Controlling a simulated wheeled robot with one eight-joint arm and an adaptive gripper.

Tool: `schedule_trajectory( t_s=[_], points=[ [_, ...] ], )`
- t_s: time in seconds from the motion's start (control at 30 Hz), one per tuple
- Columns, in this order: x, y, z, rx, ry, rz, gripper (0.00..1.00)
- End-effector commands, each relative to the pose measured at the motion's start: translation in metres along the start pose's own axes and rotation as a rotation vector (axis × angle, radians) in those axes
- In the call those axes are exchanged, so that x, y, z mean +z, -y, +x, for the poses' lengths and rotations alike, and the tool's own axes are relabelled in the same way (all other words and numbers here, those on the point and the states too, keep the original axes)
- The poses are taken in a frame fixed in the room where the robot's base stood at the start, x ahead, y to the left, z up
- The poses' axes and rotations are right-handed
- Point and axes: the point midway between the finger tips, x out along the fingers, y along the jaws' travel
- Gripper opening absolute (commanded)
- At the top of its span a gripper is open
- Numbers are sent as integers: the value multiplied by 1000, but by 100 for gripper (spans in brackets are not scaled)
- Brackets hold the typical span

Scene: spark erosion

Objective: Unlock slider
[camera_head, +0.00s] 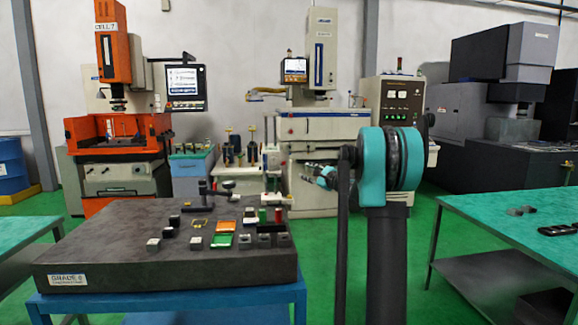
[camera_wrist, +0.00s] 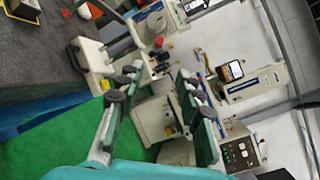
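I cannot pick out for sure which part is the slider or its lock. The beige machine (camera_head: 325,128) with a screen stands behind my arm in the head view; it also shows tilted in the wrist view (camera_wrist: 152,122). My gripper (camera_head: 312,174) is in front of this machine in the head view, partly hidden by my own arm. In the wrist view my gripper (camera_wrist: 158,76) has its two fingers spread wide, with nothing between them. A beige part (camera_wrist: 92,55) with a dark end lies beyond the left finger; I cannot tell its exact distance.
A dark granite table (camera_head: 110,235) at front left carries several small blocks, a green tray (camera_head: 222,241) and an orange tray (camera_head: 225,227). A green workbench (camera_head: 510,215) stands at right. An orange machine (camera_head: 115,130) is at back left. Green floor is free between the tables.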

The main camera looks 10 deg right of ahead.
Motion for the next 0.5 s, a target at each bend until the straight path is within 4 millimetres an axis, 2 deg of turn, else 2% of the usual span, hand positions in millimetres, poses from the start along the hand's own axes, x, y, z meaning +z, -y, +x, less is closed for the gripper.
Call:
schedule_trajectory(
  t_s=[0.5],
  points=[
    [1,-2,98,4,2,-3,36]
  ],
)
